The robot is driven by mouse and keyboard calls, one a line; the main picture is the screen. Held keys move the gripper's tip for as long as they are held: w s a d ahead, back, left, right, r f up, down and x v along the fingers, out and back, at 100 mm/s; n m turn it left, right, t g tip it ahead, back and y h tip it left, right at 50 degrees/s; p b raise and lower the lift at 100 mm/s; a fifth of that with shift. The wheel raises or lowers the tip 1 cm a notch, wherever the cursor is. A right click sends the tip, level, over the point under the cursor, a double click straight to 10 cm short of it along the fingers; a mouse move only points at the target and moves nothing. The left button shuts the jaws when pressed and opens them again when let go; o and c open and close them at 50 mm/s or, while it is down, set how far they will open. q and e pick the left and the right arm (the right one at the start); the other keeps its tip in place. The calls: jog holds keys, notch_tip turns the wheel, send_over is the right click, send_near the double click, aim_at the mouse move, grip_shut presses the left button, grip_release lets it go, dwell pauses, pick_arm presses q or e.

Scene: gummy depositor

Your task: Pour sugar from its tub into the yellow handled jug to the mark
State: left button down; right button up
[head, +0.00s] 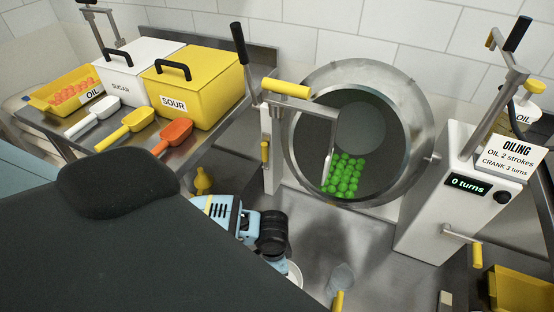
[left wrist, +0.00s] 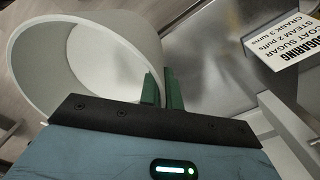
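My left gripper (head: 283,262) is low over the steel worktop, its fingers mostly hidden in the head view. In the left wrist view, its two green fingers (left wrist: 162,89) stand close together on either side of the wall of a white round tub (left wrist: 62,45), apparently gripping it. The tub is tilted in that view, with a pale interior; I cannot tell how much sugar is inside. A bit of its white rim (head: 295,273) shows in the head view. A clear jug (head: 342,276) with a yellow handle (head: 338,300) stands right of it; its mark cannot be made out. My right gripper is out of view.
A steel drum (head: 418,120) holding green gummies is behind. A white SUGAR box (head: 125,82), a yellow SOUR box (head: 205,90) and several scoops are at back left. A white crank post (head: 440,215) stands right. A SUGARING card (left wrist: 290,45) lies near the tub.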

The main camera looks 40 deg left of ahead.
pick_arm(q)
jog(key=w+r+n, duration=0.2)
jog(key=r+n, duration=0.1)
jog(key=r, duration=1)
jog(key=w+d+r+n, duration=0.1)
jog(key=r+n, duration=0.3)
jog(key=r, duration=1)
jog(key=shift+w+d, duration=0.25)
jog(key=shift+w, duration=0.1)
